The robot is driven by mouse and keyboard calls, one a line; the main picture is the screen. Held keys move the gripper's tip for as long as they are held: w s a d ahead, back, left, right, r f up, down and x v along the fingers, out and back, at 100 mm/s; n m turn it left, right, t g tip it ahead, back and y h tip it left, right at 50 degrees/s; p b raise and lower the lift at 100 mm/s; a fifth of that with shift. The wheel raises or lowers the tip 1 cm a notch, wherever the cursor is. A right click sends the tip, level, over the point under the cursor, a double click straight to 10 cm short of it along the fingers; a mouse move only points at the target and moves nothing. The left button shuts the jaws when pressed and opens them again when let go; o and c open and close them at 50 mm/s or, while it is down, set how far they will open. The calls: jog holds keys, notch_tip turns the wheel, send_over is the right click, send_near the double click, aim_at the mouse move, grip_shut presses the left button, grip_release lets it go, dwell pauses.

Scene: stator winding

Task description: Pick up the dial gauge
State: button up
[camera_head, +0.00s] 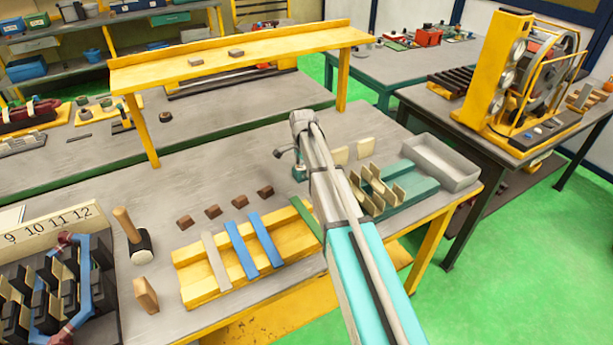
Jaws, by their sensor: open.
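My arm rises from the bottom centre, and its far joint stands over the middle of the workbench. My gripper is hidden behind my own arm links, so its fingers do not show. Just left of the arm, a small dark round part on a thin rod (278,153) sticks out above a small teal piece (299,171). This may be the dial gauge, but it is partly covered by my arm and too small to tell for sure.
A yellow slotted block (190,258) with coloured strips, a mallet (134,238), a stator core (60,285) and small brown blocks lie left of my arm. A teal fixture (410,187) and an empty grey tray (440,160) stand right. A yellow shelf (250,47) spans the back.

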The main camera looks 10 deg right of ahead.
jog(key=shift+f+b, duration=0.65)
jog(key=shift+f, duration=0.3)
jog(key=c, duration=1.2)
jog(key=shift+r, duration=0.2)
jog(key=shift+c, duration=0.2)
notch_tip(320, 180, up, 2)
jog(key=shift+r+p, duration=0.1)
jog(key=shift+p, duration=1.15)
jog(key=s+a+r+p, duration=0.2)
jog(key=s+r+p, duration=0.8)
jog(key=s, duration=0.3)
jog(key=shift+s+r+p, duration=0.25)
jog(key=shift+s+p, duration=0.05)
jog(key=shift+s, duration=0.1)
